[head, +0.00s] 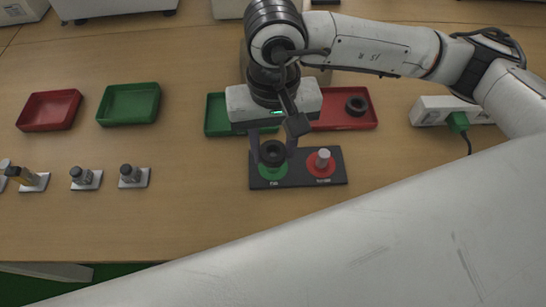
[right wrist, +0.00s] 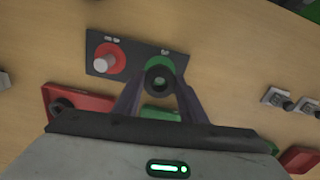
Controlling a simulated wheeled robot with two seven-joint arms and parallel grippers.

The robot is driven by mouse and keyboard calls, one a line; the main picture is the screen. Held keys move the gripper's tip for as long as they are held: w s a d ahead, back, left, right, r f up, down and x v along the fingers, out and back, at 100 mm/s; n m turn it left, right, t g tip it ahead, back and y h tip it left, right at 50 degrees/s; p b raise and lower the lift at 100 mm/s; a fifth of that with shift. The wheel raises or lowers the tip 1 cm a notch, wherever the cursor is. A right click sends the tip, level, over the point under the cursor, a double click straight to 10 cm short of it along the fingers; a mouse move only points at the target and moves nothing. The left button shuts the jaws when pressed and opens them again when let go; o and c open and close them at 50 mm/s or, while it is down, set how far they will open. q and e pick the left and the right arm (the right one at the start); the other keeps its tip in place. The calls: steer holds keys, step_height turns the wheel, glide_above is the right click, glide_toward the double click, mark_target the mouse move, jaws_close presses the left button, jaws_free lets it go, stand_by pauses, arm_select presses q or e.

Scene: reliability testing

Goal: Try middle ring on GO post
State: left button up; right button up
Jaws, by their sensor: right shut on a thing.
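My right gripper (head: 273,153) is shut on a dark ring (head: 272,149). It holds the ring at the green GO post side of the dark gauge board (head: 298,181). In the right wrist view the ring (right wrist: 158,79) lies in front of the green disc (right wrist: 161,62). A lighter spot shows in its hole; I cannot tell whether the ring is around the post or just above it. The red disc (head: 321,164) with its pale post (head: 323,157) stands bare to the right. Another dark ring (head: 357,105) lies in the red tray (head: 330,122) behind the board. My left gripper is out of view.
A green tray (head: 216,117) stands behind the board, partly hidden by my gripper. An empty red tray (head: 48,111) and green tray (head: 129,104) stand at left. Several small fittings on pale plates (head: 134,178) stand at left front. A white box with a green plug (head: 458,122) is at right.

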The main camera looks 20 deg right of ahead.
steer(key=shift+r+p, duration=0.5)
steer(key=shift+r, duration=1.15)
